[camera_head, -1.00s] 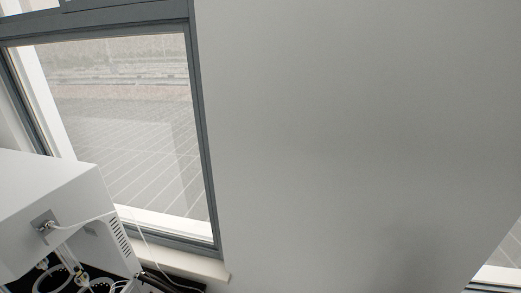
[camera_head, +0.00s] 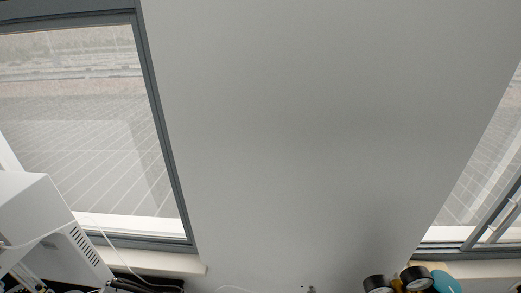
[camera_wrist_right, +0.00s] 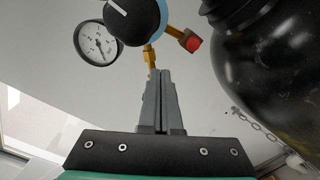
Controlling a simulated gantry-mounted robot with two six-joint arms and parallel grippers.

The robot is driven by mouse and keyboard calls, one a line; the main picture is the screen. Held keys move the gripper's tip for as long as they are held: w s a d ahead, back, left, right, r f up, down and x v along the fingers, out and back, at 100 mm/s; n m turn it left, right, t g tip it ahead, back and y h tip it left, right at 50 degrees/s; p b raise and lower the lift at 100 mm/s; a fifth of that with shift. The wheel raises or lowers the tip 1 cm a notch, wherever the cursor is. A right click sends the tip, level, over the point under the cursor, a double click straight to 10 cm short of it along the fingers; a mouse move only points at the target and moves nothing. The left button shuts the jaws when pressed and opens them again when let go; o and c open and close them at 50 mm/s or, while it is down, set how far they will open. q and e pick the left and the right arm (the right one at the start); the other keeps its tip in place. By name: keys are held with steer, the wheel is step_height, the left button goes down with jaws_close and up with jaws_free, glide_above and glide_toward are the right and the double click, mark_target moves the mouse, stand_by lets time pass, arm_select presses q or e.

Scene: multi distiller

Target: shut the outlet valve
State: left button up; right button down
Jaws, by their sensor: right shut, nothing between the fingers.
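In the right wrist view, my right gripper (camera_wrist_right: 160,72) has its two fingers together, with nothing between them. Just beyond the tips is a regulator assembly. It has a black knob with a white line and blue rim (camera_wrist_right: 137,18), a round white dial gauge (camera_wrist_right: 97,43), a brass fitting (camera_wrist_right: 150,57) and a red-ended side piece (camera_wrist_right: 190,42). Which part is the outlet valve, I cannot tell; whether the fingertips touch the brass fitting is also unclear. My left gripper is out of view.
A large black cylinder (camera_wrist_right: 275,75) stands close on the right in the right wrist view, with a chain (camera_wrist_right: 258,128) beside it. In the head view, a white machine (camera_head: 45,225) with tubing is at lower left, below a window (camera_head: 90,130). A plain wall fills the middle.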

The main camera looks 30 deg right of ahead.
steer(key=shift+f, duration=0.1)
steer(key=b+v, duration=0.3)
steer(key=v, duration=0.3)
steer(key=shift+b, duration=0.35)
